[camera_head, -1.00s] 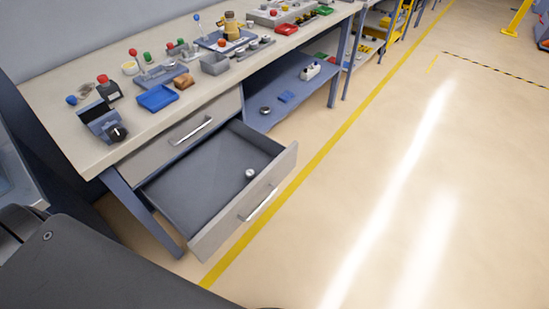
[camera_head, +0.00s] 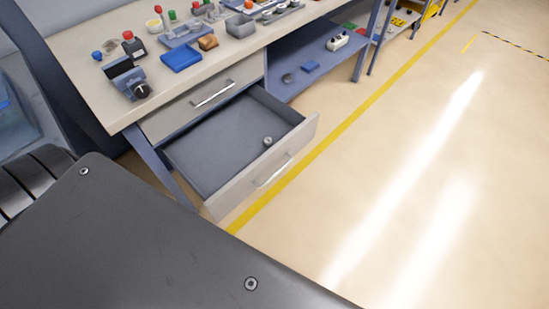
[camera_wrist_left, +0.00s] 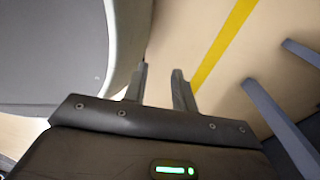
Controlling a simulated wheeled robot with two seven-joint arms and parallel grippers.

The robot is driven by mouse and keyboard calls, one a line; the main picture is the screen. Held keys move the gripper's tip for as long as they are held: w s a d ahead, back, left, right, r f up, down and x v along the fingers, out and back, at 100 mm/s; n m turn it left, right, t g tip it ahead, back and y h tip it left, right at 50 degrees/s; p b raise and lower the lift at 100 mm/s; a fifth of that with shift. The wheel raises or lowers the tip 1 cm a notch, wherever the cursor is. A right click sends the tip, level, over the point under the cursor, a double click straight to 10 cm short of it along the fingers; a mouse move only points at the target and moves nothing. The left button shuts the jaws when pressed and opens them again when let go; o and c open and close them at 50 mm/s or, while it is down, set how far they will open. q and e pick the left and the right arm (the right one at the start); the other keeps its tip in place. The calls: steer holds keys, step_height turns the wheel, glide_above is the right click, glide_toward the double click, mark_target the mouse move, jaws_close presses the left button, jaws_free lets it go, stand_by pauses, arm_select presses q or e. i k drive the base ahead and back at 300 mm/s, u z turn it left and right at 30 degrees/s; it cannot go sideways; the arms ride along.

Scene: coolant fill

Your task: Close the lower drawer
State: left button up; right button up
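The lower drawer (camera_head: 225,145) under the workbench stands pulled out, its grey inside showing. Its front panel (camera_head: 222,202) has a silver bar handle (camera_head: 273,170). A small round metal piece (camera_head: 267,141) lies in the drawer near the front panel. The upper drawer (camera_head: 163,122) above it is shut and has its own handle (camera_head: 212,94). In the left wrist view my left gripper (camera_wrist_left: 160,75) has its two fingers apart with nothing between them, above the floor and away from the drawer. My right gripper is in neither view.
The bench top (camera_head: 105,103) carries a blue tray (camera_head: 181,57), a grey bin (camera_head: 239,25) and several small parts. A lower shelf (camera_head: 290,85) is right of the drawers. The floor (camera_head: 440,190) right of the yellow line (camera_head: 330,142) is clear.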

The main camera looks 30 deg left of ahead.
mark_target(224, 156)
steer(key=k, duration=0.45)
steer(key=z, duration=1.6)
steer(key=i, duration=1.15)
steer(key=u, duration=2.25)
